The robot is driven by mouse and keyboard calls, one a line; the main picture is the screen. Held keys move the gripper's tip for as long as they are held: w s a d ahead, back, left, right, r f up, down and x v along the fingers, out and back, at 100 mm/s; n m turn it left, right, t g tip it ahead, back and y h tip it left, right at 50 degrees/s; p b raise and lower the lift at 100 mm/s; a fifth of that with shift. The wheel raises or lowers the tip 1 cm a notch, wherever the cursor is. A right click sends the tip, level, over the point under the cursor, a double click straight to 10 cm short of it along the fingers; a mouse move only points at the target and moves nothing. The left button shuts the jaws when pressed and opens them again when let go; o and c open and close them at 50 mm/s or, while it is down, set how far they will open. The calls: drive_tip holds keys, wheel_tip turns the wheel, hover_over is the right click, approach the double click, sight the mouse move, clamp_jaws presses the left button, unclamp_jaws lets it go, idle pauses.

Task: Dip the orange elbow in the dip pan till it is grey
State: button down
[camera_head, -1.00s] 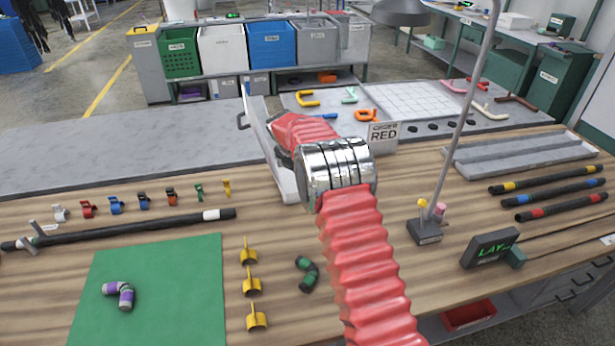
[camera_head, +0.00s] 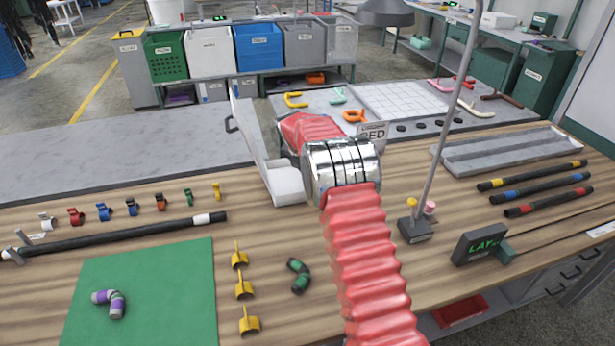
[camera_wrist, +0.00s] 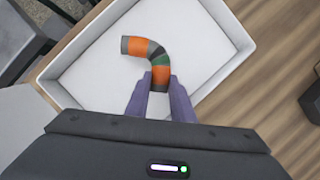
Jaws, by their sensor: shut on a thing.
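The orange elbow (camera_wrist: 141,47) shows in the wrist view as a curved tube, mostly orange, with a grey end, a dark grey band and a green band. My gripper (camera_wrist: 160,84) is shut on its lower end. The elbow lies over the inside of a white, shallow, walled pan (camera_wrist: 85,60); I cannot tell whether it touches the floor of the pan. In the head view, the white pan (camera_head: 284,185) shows only in part behind my red arm, which hides my gripper and the elbow.
A green mat (camera_head: 160,290) bears a purple-and-grey elbow (camera_head: 110,302). Yellow clips (camera_head: 243,288) and a green-and-black elbow (camera_head: 298,275) lie to its right. A lamp stand (camera_head: 414,230) and a display (camera_head: 480,243) stand right of my arm. A sign (camera_head: 372,135) is partly covered.

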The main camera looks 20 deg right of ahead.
drive_tip(key=shift+d, duration=2.15)
drive_tip(key=shift+a, duration=0.1)
drive_tip(key=shift+a, duration=4.95)
drive_tip(key=shift+d, duration=5.05)
wheel_tip(320, 180, up, 11)
